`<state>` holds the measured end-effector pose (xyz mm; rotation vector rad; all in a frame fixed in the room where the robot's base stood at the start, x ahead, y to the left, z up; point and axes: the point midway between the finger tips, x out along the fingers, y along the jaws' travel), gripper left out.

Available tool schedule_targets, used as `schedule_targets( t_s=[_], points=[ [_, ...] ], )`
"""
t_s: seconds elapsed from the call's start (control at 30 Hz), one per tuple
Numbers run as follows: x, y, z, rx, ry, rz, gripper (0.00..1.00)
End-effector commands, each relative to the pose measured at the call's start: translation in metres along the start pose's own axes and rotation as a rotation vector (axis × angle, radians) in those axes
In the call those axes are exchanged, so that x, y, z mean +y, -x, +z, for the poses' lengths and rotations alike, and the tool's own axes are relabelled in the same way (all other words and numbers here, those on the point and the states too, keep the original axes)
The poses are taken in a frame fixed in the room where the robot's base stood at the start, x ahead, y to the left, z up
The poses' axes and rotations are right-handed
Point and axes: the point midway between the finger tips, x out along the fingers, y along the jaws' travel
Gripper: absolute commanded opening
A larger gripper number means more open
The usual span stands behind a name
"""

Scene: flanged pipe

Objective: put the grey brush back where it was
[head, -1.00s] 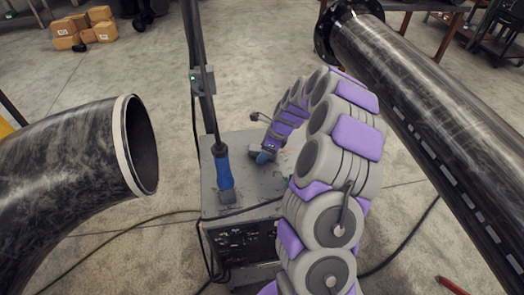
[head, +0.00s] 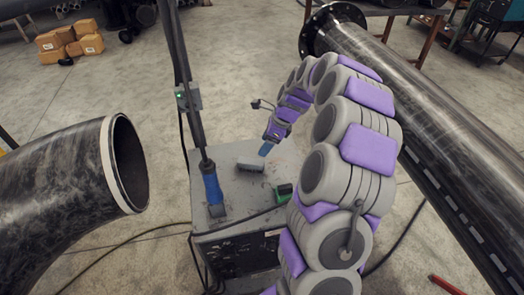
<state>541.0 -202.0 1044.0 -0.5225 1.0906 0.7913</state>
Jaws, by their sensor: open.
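A grey, block-shaped piece that looks like the grey brush (head: 249,164) lies on top of the grey box (head: 236,185), left of the end of my arm. My gripper (head: 266,149) is open, just above and right of this piece. A small blue part shows at the gripper's end; I cannot tell whether it is a fingertip or the brush's handle. Whether the gripper touches the brush is too small to tell.
A curved pipe (head: 70,185) lies left, a long flanged pipe (head: 420,120) right.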

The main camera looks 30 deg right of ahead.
Motion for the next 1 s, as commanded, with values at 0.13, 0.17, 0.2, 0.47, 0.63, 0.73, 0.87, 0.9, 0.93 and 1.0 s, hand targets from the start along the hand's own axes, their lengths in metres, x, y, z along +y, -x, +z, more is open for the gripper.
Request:
schedule_targets(
  t_s=[0.13,0.17,0.2,0.47,0.63,0.73,0.87,0.9,0.93,1.0],
  points=[
    [0.002,0.004,0.002,0.002,0.002,0.000,0.66],
    [0.003,0.004,0.003,0.002,0.006,0.001,0.66],
    [0.005,0.005,0.005,0.002,0.020,0.003,0.66],
    [0.080,0.032,0.054,0.022,0.429,0.077,0.66],
    [0.156,0.054,0.076,0.052,0.821,0.151,0.66],
    [0.196,0.064,0.078,0.070,1.021,0.201,0.66],
    [0.244,0.076,0.072,0.091,1.259,0.264,0.66],
    [0.258,0.080,0.069,0.100,1.334,0.285,0.66],
    [0.270,0.083,0.065,0.105,1.393,0.300,0.66],
    [0.296,0.090,0.055,0.116,1.528,0.344,0.66]
  ],
)
